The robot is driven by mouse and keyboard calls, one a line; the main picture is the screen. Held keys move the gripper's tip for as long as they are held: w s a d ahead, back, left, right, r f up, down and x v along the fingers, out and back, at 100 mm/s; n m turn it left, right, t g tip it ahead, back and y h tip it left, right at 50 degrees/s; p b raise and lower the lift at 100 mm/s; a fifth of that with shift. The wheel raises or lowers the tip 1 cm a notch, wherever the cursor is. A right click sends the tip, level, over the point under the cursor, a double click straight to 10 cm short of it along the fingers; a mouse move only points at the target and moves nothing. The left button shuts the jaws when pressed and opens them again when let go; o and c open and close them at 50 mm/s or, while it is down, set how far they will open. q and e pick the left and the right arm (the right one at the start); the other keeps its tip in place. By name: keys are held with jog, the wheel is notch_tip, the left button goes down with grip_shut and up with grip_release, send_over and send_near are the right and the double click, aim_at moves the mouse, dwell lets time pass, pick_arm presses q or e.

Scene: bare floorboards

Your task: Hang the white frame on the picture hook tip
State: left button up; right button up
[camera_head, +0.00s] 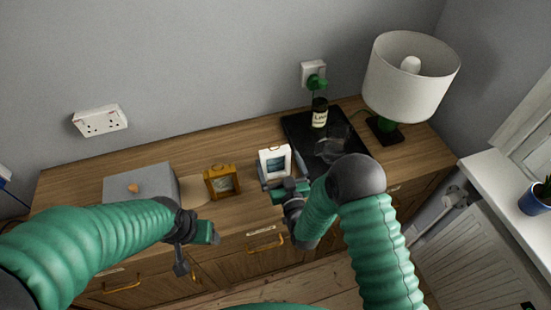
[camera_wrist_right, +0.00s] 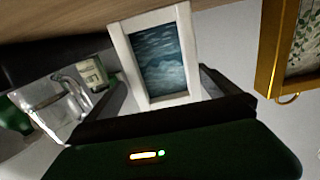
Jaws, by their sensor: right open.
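The white frame (camera_head: 275,162) stands upright on the wooden sideboard, near its middle, with a blue sea picture in it. My right gripper (camera_head: 282,188) is just in front of it. In the right wrist view the white frame (camera_wrist_right: 163,58) shows between the two dark fingers, which are apart and not closed on it. My left gripper (camera_head: 200,236) is in front of the sideboard, left of the white frame; its finger opening is not clear. I cannot make out the picture hook tip in either view.
A gold frame (camera_head: 222,181) stands left of the white one. A grey box (camera_head: 141,184) is farther left. A black tray (camera_head: 300,128) with a bottle (camera_head: 319,113) and glassware is at right, beside a lamp (camera_head: 411,76). Sockets (camera_head: 100,121) are on the wall.

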jog(key=shift+s+a+r, duration=0.65)
jog(key=shift+s+a, duration=0.1)
jog(key=shift+a, duration=0.15)
jog(key=shift+c, duration=0.3)
jog(key=shift+s+a+n, duration=0.1)
jog(key=shift+a+n, duration=0.2)
jog(key=shift+a, duration=0.6)
jog(key=c, duration=0.5)
jog(key=shift+w+f, duration=0.2)
jog(key=shift+c, duration=1)
jog(key=shift+w+d+f, duration=0.1)
jog(key=shift+w+d, duration=0.05)
jog(key=shift+d, duration=0.15)
jog(key=shift+c, duration=1.4)
jog(key=shift+d, duration=0.4)
jog(key=shift+c, duration=1.2)
jog(key=shift+d, duration=0.4)
jog(key=shift+c, duration=0.8)
jog(key=shift+a+r, duration=0.2)
jog(key=shift+r, duration=0.05)
pick_arm(q)
jog(key=shift+s+a+r+p, duration=0.15)
jog(key=shift+s+a+r, duration=0.05)
jog(key=shift+s+a, duration=0.25)
jog(key=shift+s+a+r+p, duration=0.2)
jog(key=shift+s+a, duration=0.1)
jog(key=shift+a, duration=0.15)
pick_arm(e)
notch_tip(320, 180, up, 10)
